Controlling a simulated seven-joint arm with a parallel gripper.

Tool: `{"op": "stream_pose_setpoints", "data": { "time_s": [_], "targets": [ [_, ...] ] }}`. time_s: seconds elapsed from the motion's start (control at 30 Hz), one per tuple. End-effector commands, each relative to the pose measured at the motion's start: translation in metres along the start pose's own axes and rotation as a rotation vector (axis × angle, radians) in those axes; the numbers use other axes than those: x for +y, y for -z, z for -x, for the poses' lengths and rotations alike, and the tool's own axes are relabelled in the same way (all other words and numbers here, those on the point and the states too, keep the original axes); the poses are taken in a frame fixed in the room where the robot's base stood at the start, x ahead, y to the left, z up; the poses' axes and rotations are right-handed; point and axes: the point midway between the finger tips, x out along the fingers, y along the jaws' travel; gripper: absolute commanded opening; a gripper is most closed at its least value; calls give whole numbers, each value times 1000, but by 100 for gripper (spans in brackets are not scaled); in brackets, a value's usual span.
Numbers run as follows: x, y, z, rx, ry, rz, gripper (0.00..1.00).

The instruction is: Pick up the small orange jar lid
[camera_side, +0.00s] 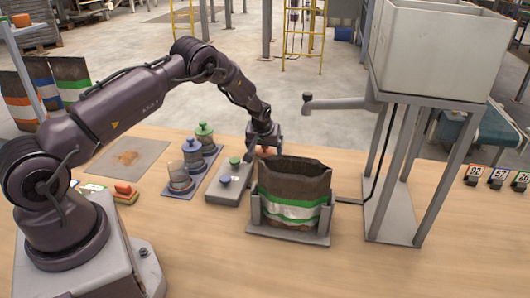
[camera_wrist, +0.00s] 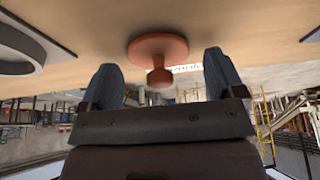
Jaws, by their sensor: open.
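The small orange jar lid (camera_wrist: 158,48) is a flat disc with a round knob. In the wrist view it lies on the wooden surface, its knob pointing towards my gripper (camera_wrist: 161,62). The knob shows between the two spread fingers, with clear space on both sides. In the side view only a bit of the orange lid (camera_side: 267,150) shows, behind the brown bag. My gripper (camera_side: 264,146) is open and empty, pointing down just over the lid. The fingertips and the lid's lower part are partly hidden there.
The brown bag (camera_side: 291,188) in its grey holder (camera_side: 288,236) stands close in front of the lid. A grey block (camera_side: 222,194) with green and blue knobs is to the left, beside a tray of jars (camera_side: 203,168). A hopper stand (camera_side: 385,235) is to the right.

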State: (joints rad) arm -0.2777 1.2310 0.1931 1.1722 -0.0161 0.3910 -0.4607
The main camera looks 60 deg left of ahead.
Motion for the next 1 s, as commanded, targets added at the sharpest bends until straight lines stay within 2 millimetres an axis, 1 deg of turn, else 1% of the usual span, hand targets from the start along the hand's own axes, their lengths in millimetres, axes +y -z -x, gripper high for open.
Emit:
{"op": "stream_pose_setpoints", "data": {
  "time_s": [0.07,0.1,0.27,0.3,0.33,0.77,0.87,0.97,1.0],
  "targets": [
    [0,0,0,0,0,0,88],
    [0,0,0,0,0,0,86],
    [0,0,0,0,0,0,49],
    [0,0,0,0,0,0,40],
    [0,0,0,0,0,0,36],
    [0,2,4,1,0,1,36],
    [0,5,11,3,-1,1,36],
    [0,11,24,4,-2,2,36],
    [0,14,32,3,-2,2,36]
  ]
}}
